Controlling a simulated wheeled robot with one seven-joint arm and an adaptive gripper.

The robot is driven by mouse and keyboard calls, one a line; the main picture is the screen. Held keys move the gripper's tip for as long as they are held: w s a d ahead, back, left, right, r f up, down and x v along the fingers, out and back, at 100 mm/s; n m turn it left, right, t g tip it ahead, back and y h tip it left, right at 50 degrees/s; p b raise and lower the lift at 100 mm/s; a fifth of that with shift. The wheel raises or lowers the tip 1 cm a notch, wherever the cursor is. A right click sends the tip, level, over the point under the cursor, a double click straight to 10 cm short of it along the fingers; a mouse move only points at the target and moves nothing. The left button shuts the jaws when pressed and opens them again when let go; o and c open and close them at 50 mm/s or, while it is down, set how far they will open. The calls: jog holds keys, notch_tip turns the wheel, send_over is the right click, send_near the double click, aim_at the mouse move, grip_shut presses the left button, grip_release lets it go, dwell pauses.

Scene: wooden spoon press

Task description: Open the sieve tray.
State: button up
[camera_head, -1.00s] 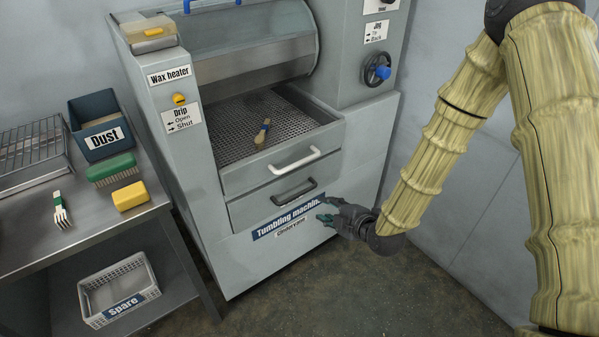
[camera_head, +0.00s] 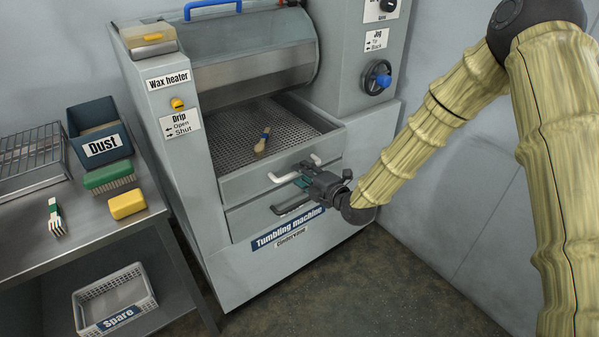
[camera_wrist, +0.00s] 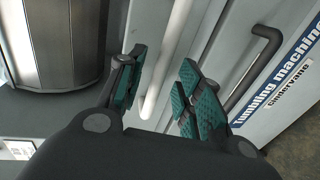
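The sieve tray (camera_head: 228,153) is the upper, mesh-floored drawer of the grey tumbling machine. A wooden spoon-like piece with a dark band (camera_head: 262,143) lies on its mesh. Its white bar handle (camera_head: 284,177) is on the front face and also shows in the wrist view (camera_wrist: 178,35). My gripper (camera_head: 304,177) is at the right part of this handle. In the wrist view my gripper (camera_wrist: 165,90) is open, with green-padded fingers on either side of the white bar. The fingers look apart from the bar; part of the handle is hidden by them.
A second drawer with a dark handle (camera_head: 292,201) sits just below; this handle is close to my gripper. A bench (camera_head: 95,235) at left holds a Dust bin (camera_head: 100,142), brushes and a wire rack. Open floor (camera_head: 400,290) lies in front.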

jog(key=shift+x, duration=1.4)
jog(key=shift+d, duration=0.1)
grip_shut()
